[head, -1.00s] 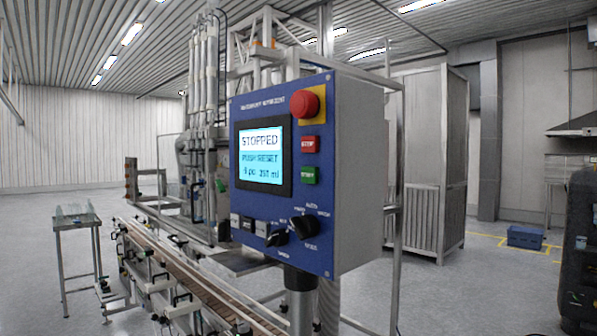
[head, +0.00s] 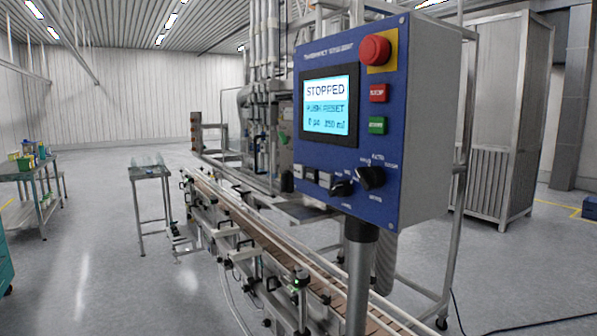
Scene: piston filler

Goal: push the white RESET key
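The blue control panel (head: 346,211) faces me on a grey box on a post, right of the picture's middle. Its screen (head: 328,106) reads STOPPED, PUSH RESET, with a smaller line below. A row of small keys (head: 325,180) sits at the panel's lower left, under the screen. Their labels are too small to read, so I cannot tell for sure which is the white RESET key. Neither of my grippers is in view, and nothing of mine touches the panel.
Beside the keys are two black knobs (head: 371,178). Above are a green button (head: 378,125), a red button (head: 379,93) and a red mushroom button (head: 375,49). A conveyor (head: 262,240) runs below and left. Floor (head: 110,240) is open at left.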

